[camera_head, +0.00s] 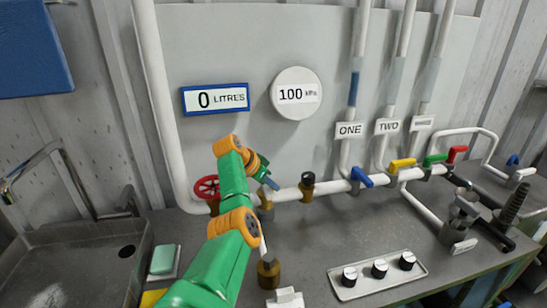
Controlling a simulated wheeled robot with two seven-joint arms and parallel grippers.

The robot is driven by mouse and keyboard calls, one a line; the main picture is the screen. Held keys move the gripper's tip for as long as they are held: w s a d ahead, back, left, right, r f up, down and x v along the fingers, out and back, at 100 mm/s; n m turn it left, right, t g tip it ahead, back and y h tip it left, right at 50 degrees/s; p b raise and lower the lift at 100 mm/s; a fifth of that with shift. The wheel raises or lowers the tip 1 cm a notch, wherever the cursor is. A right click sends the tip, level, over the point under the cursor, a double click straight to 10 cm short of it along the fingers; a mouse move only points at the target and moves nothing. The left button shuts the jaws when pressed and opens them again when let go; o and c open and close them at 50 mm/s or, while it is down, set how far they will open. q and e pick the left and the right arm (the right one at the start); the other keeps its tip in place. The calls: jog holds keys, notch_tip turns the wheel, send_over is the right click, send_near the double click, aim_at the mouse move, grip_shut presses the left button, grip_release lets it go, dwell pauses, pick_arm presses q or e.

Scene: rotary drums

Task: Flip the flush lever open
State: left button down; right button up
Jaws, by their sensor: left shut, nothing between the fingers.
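Several coloured levers sit along the white pipe: a blue lever (362,177), a yellow lever (402,164), a green lever (434,159) and a red lever (457,153). A small blue lever (513,160) is on a separate fitting farther right. None carries a readable flush label, so I cannot tell which is the flush lever. My left gripper (271,184) is shut and empty, just above the pipe, left of all these levers. Its green and orange arm hides part of the pipe and wall. My right gripper is not in view.
A red handwheel (207,187) and brass fitting (307,188) are near my left gripper. A plate with black knobs (376,274) lies on the bench front. A sink (80,275) is at left, dark metal apparatus (463,215) at right. Bench between is fairly clear.

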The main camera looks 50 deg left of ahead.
pick_arm(q)
jog(key=shift+f, duration=0.1)
dwell(0.3)
notch_tip(320, 180, up, 8)
send_over(265, 190)
jog(key=shift+s+d+b, duration=0.1)
jog(key=shift+b, duration=0.35)
dwell(0.4)
